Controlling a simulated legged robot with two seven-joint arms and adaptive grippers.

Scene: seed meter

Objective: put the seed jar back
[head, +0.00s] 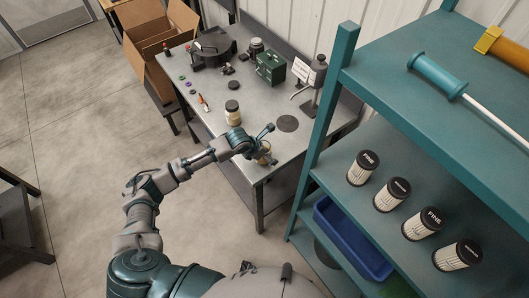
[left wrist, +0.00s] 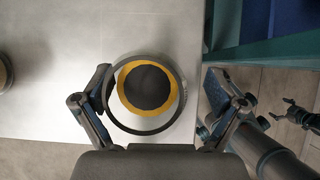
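My left gripper (head: 268,146) is over the near end of the grey metal table, with its fingers spread. A jar with a yellowish body (head: 263,157) shows partly between and below the fingers. In the left wrist view, a round grey rim (left wrist: 180,115) around a yellow ring and a dark centre lies between the fingers of the left gripper (left wrist: 160,110). It sits nearer the left finger, with a gap at the right finger. A second jar, dark-lidded with pale contents (head: 232,109), stands farther back on the table. A small dark claw-like shape (left wrist: 294,114), perhaps my right gripper, shows at the right edge.
A dark round disc (head: 288,123) lies on the table beside a dispenser stand (head: 315,82). A green box (head: 270,68) and a black round device (head: 212,48) are farther back. A teal shelf (head: 335,160) with several filter-like cylinders (head: 362,168) stands close on the right.

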